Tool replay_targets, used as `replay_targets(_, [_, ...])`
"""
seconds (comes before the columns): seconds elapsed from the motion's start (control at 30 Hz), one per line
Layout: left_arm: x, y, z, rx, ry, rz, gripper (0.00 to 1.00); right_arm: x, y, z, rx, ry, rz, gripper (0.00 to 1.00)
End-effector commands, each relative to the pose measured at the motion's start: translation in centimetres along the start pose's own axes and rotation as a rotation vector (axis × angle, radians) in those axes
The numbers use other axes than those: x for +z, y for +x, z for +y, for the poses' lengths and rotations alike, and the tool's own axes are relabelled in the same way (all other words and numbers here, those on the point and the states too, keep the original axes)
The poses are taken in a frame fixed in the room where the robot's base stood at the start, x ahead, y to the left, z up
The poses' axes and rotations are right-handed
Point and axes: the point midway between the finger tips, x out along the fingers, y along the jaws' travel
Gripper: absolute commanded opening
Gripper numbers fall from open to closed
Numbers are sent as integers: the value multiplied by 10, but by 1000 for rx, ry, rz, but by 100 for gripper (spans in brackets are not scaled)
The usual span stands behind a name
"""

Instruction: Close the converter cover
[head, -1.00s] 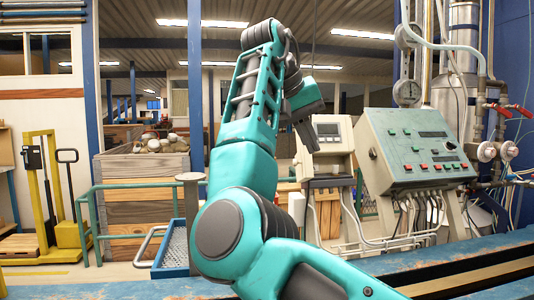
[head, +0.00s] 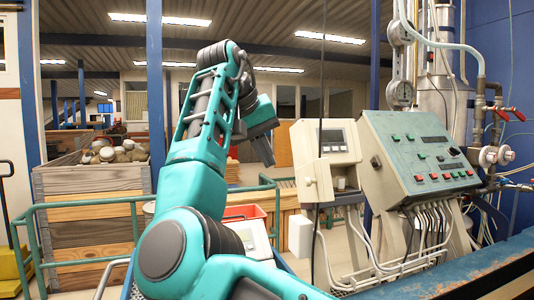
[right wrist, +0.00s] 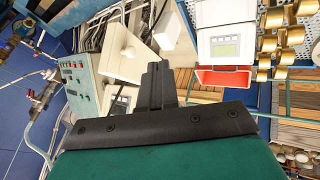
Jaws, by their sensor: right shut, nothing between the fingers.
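A beige-white unit with a small grey screen (head: 325,155), which looks like the converter, stands left of the sloped control panel. I cannot tell which part is its cover or how far it is open. In the right wrist view, a pale flat panel (right wrist: 120,50) shows left of my fingers, close to a screen. My right gripper (head: 264,150) is shut and empty, left of the unit in the head view and apart from it in the picture. Its dark fingers also show in the right wrist view (right wrist: 156,82). My left gripper is not in view.
The sloped control panel (head: 420,150) has buttons and hanging cables. Pipes and valves (head: 488,156) stand at the right. A white device with a screen (right wrist: 225,45) sits by a red tray (right wrist: 222,78). A wooden crate (head: 90,190) and green rail (head: 90,204) are at the left.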

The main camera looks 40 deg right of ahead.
Motion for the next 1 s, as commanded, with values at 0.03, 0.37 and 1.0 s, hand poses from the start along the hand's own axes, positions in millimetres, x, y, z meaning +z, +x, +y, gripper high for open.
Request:
replay_targets(0.03, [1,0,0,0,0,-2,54,1,12,-1,-1,0,-5,0])
replay_targets(0.37, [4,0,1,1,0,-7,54,0,77,6,0,4,-1,0])
replay_targets(1.0, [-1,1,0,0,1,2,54,-3,87,37,0,0,-1,0])
